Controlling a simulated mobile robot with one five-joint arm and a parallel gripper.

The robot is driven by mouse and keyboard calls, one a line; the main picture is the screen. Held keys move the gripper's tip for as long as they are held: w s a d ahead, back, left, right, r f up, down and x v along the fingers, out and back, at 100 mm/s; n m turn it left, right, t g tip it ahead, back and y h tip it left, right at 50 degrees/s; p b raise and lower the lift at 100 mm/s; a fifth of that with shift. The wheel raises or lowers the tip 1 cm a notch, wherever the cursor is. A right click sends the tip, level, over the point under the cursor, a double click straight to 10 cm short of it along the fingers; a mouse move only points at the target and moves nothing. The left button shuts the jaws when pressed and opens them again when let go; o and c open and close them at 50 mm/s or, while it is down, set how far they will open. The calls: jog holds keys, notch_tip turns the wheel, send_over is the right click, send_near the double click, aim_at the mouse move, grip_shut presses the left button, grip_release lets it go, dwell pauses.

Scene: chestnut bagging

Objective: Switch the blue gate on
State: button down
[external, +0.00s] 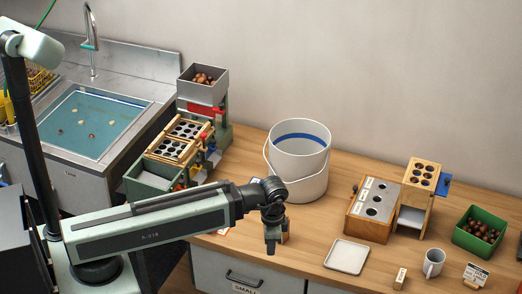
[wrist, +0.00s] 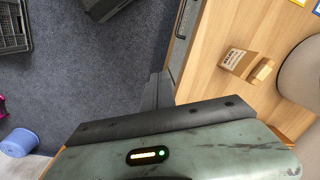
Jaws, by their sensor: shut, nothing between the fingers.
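Two blue parts show in the external view, and I cannot tell for sure which is the blue gate. One is a small blue piece (external: 213,157) on the side of the green sorting machine (external: 222,137), below a red one. The other is a flat blue plate (external: 446,184) beside the wooden block with holes (external: 423,175). My gripper (external: 271,248) points down near the counter's front edge, shut and empty, apart from both. In the wrist view its dark tip (wrist: 157,90) shows partly; neither blue part is seen there.
A white bucket (external: 298,182) stands between the machine and the wooden box (external: 369,222). A white tray (external: 346,257), mug (external: 434,264) and green chestnut crate (external: 462,238) are at right. The sink (external: 85,160) is left.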

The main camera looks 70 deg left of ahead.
jog(key=w+a+m+y+b, duration=0.1)
jog(key=w+a+m+y, duration=0.1)
jog(key=a, duration=0.4)
jog(key=w+a+r+m+y+b, duration=0.1)
jog(key=w+a+m+y, duration=0.1)
jog(key=w+a+m, duration=0.2)
jog(key=w+a+m+y+b, duration=0.1)
jog(key=a+m, duration=0.3)
jog(key=a, duration=0.5)
jog(key=shift+w+a+r+y, duration=0.1)
jog(key=shift+w+r+y, duration=0.1)
jog(key=shift+w+y, duration=0.65)
jog(key=s+a+g+y+b, duration=0.3)
jog(key=a+b, duration=0.2)
jog(key=a, duration=1.7)
jog(key=shift+a+r+m+b, duration=0.2)
jog(key=shift+m+b, duration=0.2)
jog(key=shift+s, duration=0.1)
